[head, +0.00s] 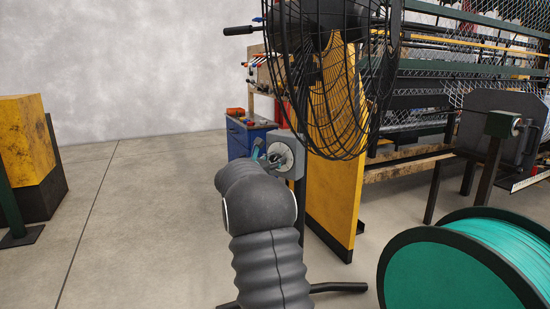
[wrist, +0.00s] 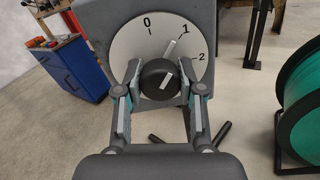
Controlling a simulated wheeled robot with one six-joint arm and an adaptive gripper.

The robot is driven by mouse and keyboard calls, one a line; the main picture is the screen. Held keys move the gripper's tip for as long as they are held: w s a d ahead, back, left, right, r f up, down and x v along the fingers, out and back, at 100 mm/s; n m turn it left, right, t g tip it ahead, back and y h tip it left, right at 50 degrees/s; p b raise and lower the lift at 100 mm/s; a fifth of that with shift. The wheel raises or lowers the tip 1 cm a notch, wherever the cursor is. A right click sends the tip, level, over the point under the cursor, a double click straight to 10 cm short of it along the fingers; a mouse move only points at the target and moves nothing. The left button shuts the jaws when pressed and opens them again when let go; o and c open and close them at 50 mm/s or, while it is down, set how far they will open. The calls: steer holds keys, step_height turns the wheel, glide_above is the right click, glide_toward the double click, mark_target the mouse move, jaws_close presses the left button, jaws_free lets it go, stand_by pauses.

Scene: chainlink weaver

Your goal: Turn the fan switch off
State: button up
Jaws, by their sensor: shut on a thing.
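The fan switch is a round black knob (wrist: 157,76) on a white dial plate (wrist: 128,45) marked 0, 1 and 2. The white marks on the knob slant up and right, toward 1. My gripper (wrist: 158,80) has one finger on each side of the knob and is shut on it. In the head view, my gripper (head: 264,157) is at the grey switch box (head: 297,166), with my arm hiding part of it. The black caged fan (head: 330,75) stands above the box.
A yellow panel (head: 337,165) stands just right of the switch box. A large green wire spool (head: 455,265) is at front right. A blue cabinet (head: 238,138) stands behind. A yellow-black block (head: 25,150) is at left, with open floor between.

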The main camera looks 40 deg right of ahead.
steer(key=n+p, duration=0.5)
steer(key=shift+r, duration=0.25)
steer(key=shift+f+n+p, duration=0.15)
steer(key=shift+n+p, duration=1)
steer(key=shift+n, duration=0.05)
steer(key=shift+f+n, duration=0.1)
steer(key=shift+n, duration=0.2)
steer(key=o, duration=1.2)
steer(key=shift+c, duration=0.2)
steer(key=v, duration=1.2)
steer(key=shift+f, duration=0.15)
